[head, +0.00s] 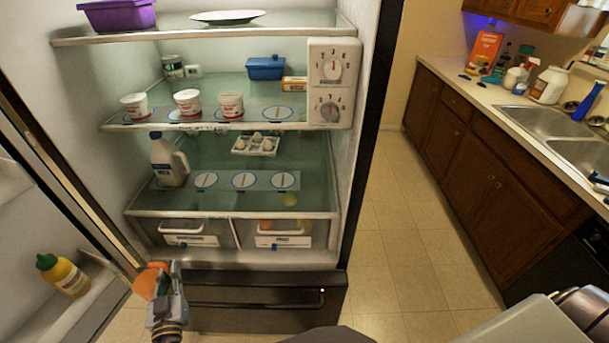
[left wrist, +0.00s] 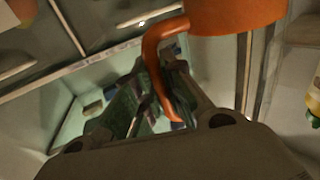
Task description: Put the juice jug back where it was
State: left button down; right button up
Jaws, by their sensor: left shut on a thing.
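The orange juice jug (head: 149,282) is held by my left gripper (head: 165,278) in front of the lower left of the open fridge, low near its dark bottom drawer. In the left wrist view the orange jug (left wrist: 238,14) shows at the top, with its handle (left wrist: 153,60) running down between the fingers of my left gripper (left wrist: 168,88). The gripper is shut on the handle. The fridge's middle shelf (head: 235,205) has a white milk jug (head: 168,163) at its left, beside a strip with three round marks (head: 243,181). My right gripper is not in view.
White tubs (head: 188,102) stand on the shelf above, and an egg tray (head: 255,145) sits behind the marks. The open fridge door (head: 55,130) is at the left, with a yellow bottle (head: 63,275) in its bin. A sink counter (head: 500,95) stands at the right; the floor between is clear.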

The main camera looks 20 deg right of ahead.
pick_arm(q)
jog(key=shift+r+p, duration=1.2)
jog(key=shift+r, duration=0.15)
jog(key=w+d+r+m+g+h, duration=0.2)
jog(key=w+d+r+m+h, duration=0.1)
jog(key=d, duration=0.8)
jog(key=w+d+r+m+g+h, duration=0.2)
jog(key=d+r+h, duration=0.4)
jog(key=d, duration=0.5)
jog(key=w+d+r+m+g+h, duration=0.2)
jog(key=w+d+r+m+h, duration=0.2)
jog(key=d, duration=0.7)
jog(key=shift+w+d+r+m+h, duration=0.2)
jog(key=shift+w+m+h, duration=0.15)
jog(key=shift+w, duration=0.8)
jog(key=shift+w+d+f, duration=0.1)
jog(key=shift+w+d, duration=0.05)
jog(key=shift+d, duration=0.1)
